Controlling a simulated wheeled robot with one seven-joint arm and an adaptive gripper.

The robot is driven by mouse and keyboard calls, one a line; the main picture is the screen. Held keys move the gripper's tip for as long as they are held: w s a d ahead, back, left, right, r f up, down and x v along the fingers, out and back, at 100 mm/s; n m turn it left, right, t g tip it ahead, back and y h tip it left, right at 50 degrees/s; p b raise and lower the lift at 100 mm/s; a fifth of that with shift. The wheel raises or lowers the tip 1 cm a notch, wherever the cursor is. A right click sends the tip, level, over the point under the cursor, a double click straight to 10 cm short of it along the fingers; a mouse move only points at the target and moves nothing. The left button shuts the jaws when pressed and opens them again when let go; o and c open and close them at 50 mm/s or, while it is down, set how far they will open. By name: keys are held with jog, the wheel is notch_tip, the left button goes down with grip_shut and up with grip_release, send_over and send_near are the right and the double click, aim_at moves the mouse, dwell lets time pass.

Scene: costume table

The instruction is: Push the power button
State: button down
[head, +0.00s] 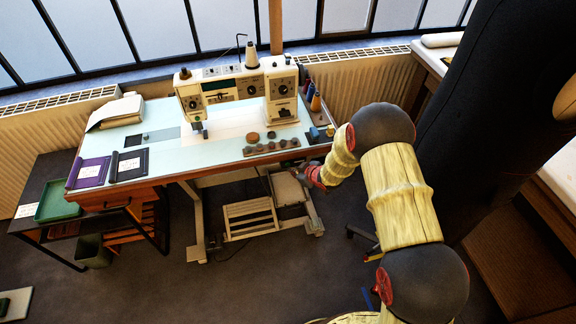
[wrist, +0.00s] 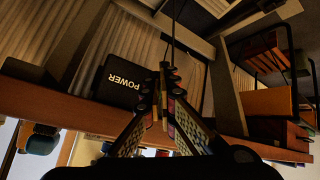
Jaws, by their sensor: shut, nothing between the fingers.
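A black box (wrist: 122,82) with white lettering "POWER" sits against the wooden table edge (wrist: 55,107) in the wrist view. I cannot make out a separate button on it; my fingers may cover part of that area. My gripper (wrist: 163,78) is shut and empty, its fingertips just to the right of the box in the picture. I cannot tell whether they touch it. In the head view my gripper (head: 306,176) is at the front right of the sewing table (head: 215,153), low by its edge. The box cannot be made out there.
A sewing machine (head: 235,88) stands on the table, with thread spools (head: 314,98) at its right end. A pedal frame (head: 250,217) and table legs stand below, near my gripper. A side table with a green tray (head: 57,200) is at left. Floor in front is open.

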jog(key=shift+w, duration=0.25)
jog(key=shift+w+a, duration=0.2)
jog(key=shift+w, duration=0.2)
dwell(0.7)
jog(key=shift+s, duration=0.1)
jog(key=shift+s+d, duration=0.25)
jog(key=shift+s, duration=0.5)
jog(key=shift+s, duration=0.1)
jog(key=s, duration=0.2)
jog(key=s+d, duration=0.1)
jog(key=s, duration=0.2)
jog(key=shift+s+d, duration=0.3)
jog(key=shift+d, duration=0.05)
dwell(0.3)
